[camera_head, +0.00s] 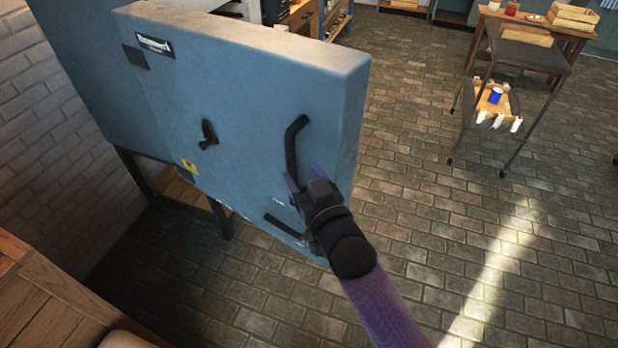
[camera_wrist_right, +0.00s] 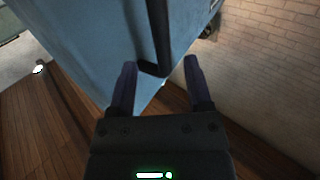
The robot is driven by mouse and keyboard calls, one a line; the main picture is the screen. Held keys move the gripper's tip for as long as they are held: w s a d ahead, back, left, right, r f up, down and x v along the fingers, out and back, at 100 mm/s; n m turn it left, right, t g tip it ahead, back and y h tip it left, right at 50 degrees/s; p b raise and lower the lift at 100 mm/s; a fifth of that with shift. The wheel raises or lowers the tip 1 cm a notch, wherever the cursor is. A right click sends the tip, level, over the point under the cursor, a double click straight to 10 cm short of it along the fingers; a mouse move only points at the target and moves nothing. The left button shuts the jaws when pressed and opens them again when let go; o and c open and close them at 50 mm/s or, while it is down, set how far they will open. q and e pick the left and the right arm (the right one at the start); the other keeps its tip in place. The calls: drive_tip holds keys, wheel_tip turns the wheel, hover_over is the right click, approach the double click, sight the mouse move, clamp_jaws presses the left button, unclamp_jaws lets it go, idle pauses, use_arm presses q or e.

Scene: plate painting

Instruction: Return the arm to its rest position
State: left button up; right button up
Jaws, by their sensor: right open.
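My right gripper (camera_head: 303,180) is in front of the blue kiln-like cabinet's door (camera_head: 240,120). Its arm comes in from the lower right. In the right wrist view the gripper (camera_wrist_right: 158,75) is open, with its two fingers apart. The lower end of the door's black vertical handle (camera_head: 292,145) shows between or just beyond the fingertips in the wrist view (camera_wrist_right: 158,40). I cannot tell whether the fingers touch it. My left gripper is not in view.
A black lever (camera_head: 208,134) is also on the door. A dark metal cart (camera_head: 525,50) with a lower shelf of small items stands at the upper right. A wooden surface (camera_head: 50,310) is at the lower left. The brick floor (camera_head: 430,210) between is clear.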

drive_tip(key=v, duration=0.3)
drive_tip(key=s+d+f+g+h+b, duration=0.1)
drive_tip(key=s+d+f+g+b, duration=0.3)
drive_tip(key=f, duration=0.8)
drive_tip(key=s+d+f+m+g+h+b, duration=0.15)
drive_tip(key=s+f, duration=0.35)
drive_tip(key=f, duration=0.7)
drive_tip(key=s+d+f+n+g+h+b, duration=0.1)
drive_tip(key=s+d+f+g+h+b, duration=0.3)
drive_tip(key=f, duration=0.8)
drive_tip(key=s+d+f+g+b, duration=0.1)
drive_tip(key=s+d+f+g, duration=0.1)
drive_tip(key=s+f, duration=0.3)
drive_tip(key=s+d+f+g+b, duration=0.1)
drive_tip(key=s+f, duration=0.4)
drive_tip(key=s, duration=0.7)
drive_tip(key=s+d+f+m+g+b, duration=0.1)
drive_tip(key=s+d+f+g+b, duration=0.1)
drive_tip(key=s+f, duration=0.3)
drive_tip(key=s+g, duration=0.1)
drive_tip(key=s, duration=0.3)
drive_tip(key=shift+s+d+f+g, duration=0.2)
drive_tip(key=shift+d+f+g, duration=0.05)
drive_tip(key=shift+d+g, duration=0.1)
